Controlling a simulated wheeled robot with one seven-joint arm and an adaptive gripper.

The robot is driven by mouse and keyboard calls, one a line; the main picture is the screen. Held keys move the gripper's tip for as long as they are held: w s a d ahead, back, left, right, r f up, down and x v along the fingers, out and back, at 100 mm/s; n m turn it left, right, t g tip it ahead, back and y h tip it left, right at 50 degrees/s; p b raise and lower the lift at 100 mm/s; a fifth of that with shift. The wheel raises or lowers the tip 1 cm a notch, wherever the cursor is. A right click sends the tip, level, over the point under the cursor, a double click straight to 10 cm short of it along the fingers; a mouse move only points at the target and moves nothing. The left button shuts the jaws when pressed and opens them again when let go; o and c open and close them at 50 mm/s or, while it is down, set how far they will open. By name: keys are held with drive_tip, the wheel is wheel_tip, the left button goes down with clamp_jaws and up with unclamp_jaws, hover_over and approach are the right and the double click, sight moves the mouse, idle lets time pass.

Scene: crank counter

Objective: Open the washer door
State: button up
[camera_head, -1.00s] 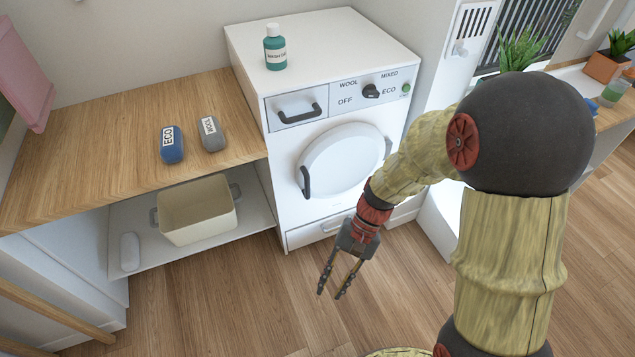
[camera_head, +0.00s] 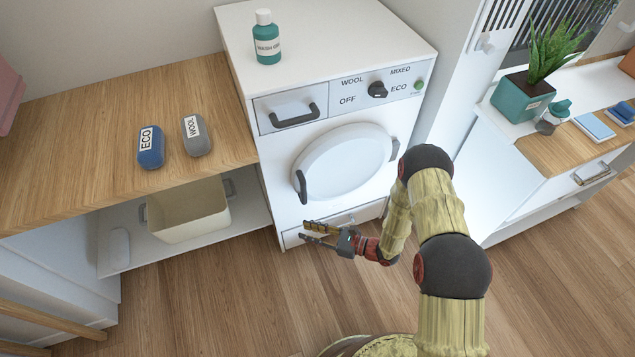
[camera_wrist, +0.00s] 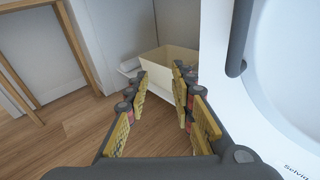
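The white washer (camera_head: 292,193) stands with its round door (camera_head: 345,163) closed. The door's dark handle (camera_head: 300,186) is on the door's left side, and it also shows upright in the wrist view (camera_wrist: 239,38). My gripper (camera_head: 303,233) is low in front of the washer, below the door handle and pointing left. In the wrist view its fingers (camera_wrist: 163,97) are spread apart with nothing between them. The handle lies to the right of the fingers there, apart from them.
A cream bin (camera_head: 190,227) sits on the shelf below the wooden counter (camera_head: 85,125). Blue ECO (camera_head: 151,148) and grey WOOL (camera_head: 196,137) blocks lie on the counter. A green bottle (camera_head: 267,42) stands on the washer. Floor (camera_head: 200,310) in front is clear.

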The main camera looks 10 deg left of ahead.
sight(306, 195)
drive_tip(key=w+d+r+m+t, duration=0.25)
drive_tip(key=w+t, duration=0.25)
drive_tip(key=w, duration=0.5)
drive_tip(key=x, duration=0.2)
drive_tip(key=b+x, duration=0.1)
drive_tip(key=x, duration=0.2)
drive_tip(key=r+b+x, duration=0.1)
drive_tip(key=x, duration=0.1)
drive_tip(key=shift+a, duration=0.3)
drive_tip(key=shift+c, duration=1.2)
drive_tip(key=c, duration=0.4)
